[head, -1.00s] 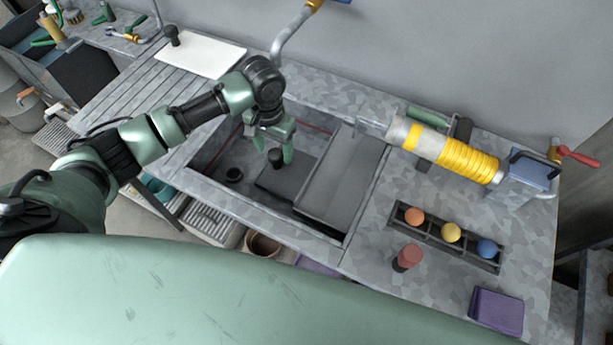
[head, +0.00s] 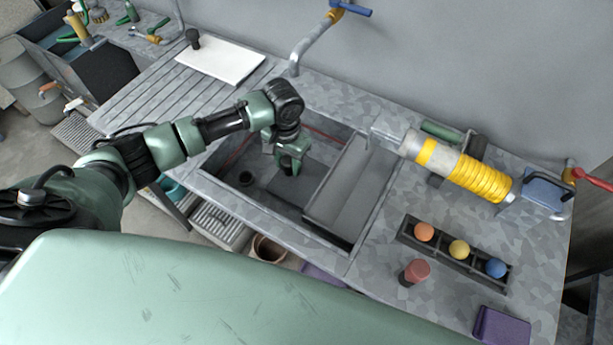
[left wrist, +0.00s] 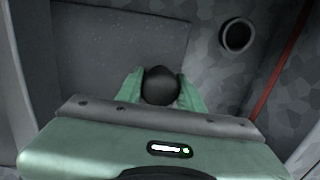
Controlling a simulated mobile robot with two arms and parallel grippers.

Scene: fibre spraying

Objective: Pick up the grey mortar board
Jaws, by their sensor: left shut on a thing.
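The grey mortar board (head: 308,187) is a dark flat plate inside the sink basin (head: 225,160). In the left wrist view the board (left wrist: 110,50) fills the upper left, with its round black knob handle (left wrist: 160,85) between my fingers. My left gripper (head: 291,165) points down into the basin and is shut on the knob. The gripper and arm hide part of the board in the head view. The board appears flat on or close to the basin floor; I cannot tell if it touches. My right gripper is not in view.
A grey tray-like panel (head: 353,190) covers the basin's right part. A dark round drain (head: 246,178) lies left of the board. A tap (head: 318,40) hangs behind. A white board (head: 222,60) with a black knob lies on the ribbed drainer. Coloured balls sit in a rack (head: 455,250) at right.

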